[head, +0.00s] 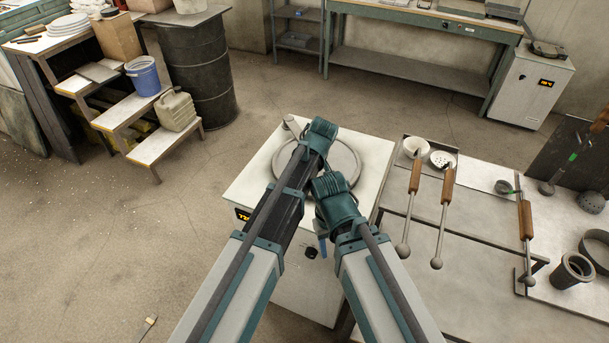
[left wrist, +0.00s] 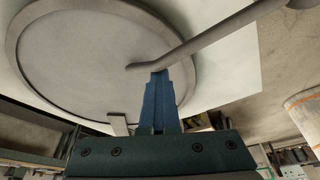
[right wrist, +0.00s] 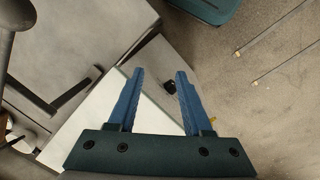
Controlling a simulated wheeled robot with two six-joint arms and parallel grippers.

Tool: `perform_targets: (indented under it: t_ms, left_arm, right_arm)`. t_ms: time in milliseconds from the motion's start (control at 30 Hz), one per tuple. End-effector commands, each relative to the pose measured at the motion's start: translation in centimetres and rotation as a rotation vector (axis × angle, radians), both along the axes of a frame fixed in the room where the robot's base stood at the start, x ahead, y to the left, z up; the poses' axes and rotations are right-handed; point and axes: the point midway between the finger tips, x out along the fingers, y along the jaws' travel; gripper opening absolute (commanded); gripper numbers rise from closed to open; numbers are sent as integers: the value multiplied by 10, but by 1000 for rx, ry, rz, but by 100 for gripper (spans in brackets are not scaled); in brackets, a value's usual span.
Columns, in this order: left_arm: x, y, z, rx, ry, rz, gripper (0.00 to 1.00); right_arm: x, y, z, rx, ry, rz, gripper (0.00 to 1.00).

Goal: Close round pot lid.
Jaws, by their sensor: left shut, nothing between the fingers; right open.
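The round grey pot lid (head: 346,160) lies over the top of the white box (head: 250,185), and my arms cover part of it. It looks flat there; I cannot tell whether it is fully seated. In the left wrist view the lid (left wrist: 85,60) fills the upper left, with a grey bar handle (left wrist: 215,40) running over its edge. My left gripper (left wrist: 160,75) is shut and empty, its fingertips at the bar; contact is unclear. My right gripper (head: 322,245) is open and empty, pointing down by the box's front; it also shows in the right wrist view (right wrist: 160,75).
A table (head: 470,290) at right holds several wooden-handled ladles (head: 414,180) and a dark cup (head: 572,271). Steps with a blue bucket (head: 143,75) and a dark barrel (head: 198,65) stand at back left. The floor left of the box is mostly clear.

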Motion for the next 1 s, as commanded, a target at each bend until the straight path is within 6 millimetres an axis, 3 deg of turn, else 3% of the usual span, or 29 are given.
perform_targets:
  t_ms: [133, 333, 400, 700, 1000]
  left_arm:
    - [4, 6, -3, -10, -1, -4, 0]
    - [9, 36, -7, -2, 0, 3, 0]
    - [8, 29, 14, -2, 1, -2, 0]
    - [3, 16, 62, -1, 1, 0, 0]
    - [-1, 5, 90, 0, 1, 0, 0]
  right_arm:
    - [0, 0, -3, 0, 0, 0, 50]
    - [0, 0, -7, 0, 0, 0, 50]
    - [0, 0, 15, 0, 0, 0, 50]
    - [0, 0, 62, 0, 0, 1, 50]
    - [0, 0, 90, 0, 0, 2, 50]
